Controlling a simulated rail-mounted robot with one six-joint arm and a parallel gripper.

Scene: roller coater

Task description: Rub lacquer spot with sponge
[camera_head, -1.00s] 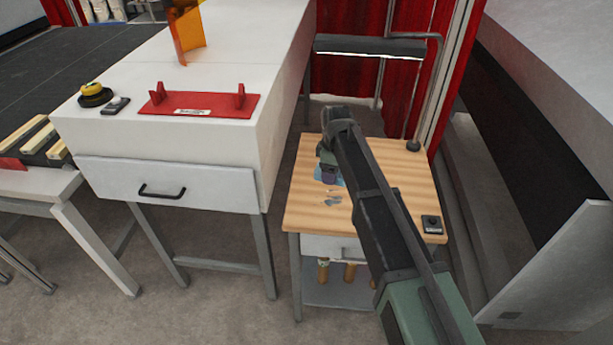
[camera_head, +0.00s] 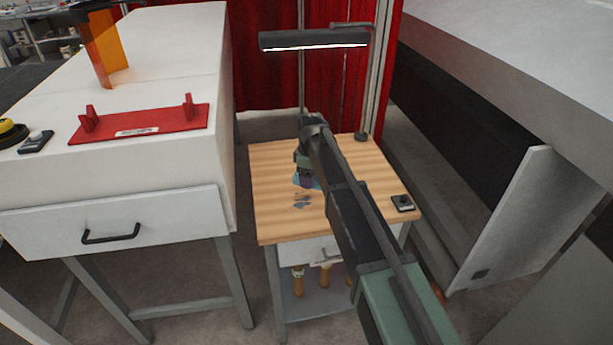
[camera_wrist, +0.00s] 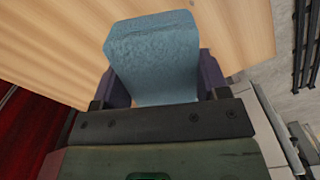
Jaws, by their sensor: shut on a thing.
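A blue sponge (camera_wrist: 152,55) is clamped between the two dark purple fingers of my gripper (camera_wrist: 155,85) in the wrist view, with the pale wooden table top beyond it. In the head view my gripper (camera_head: 306,182) points down close over the wooden table (camera_head: 365,165), and a bit of the sponge (camera_head: 318,183) shows beside it. A grey, glossy lacquer spot (camera_head: 302,201) lies on the wood just in front of the gripper. I cannot tell whether the sponge touches the wood.
A lamp (camera_head: 313,39) hangs over the table's back. A small dark box (camera_head: 402,203) sits at its right edge, and a dark knob (camera_head: 361,136) at the back right corner. A white cabinet (camera_head: 120,215) with a red rack (camera_head: 140,123) stands left.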

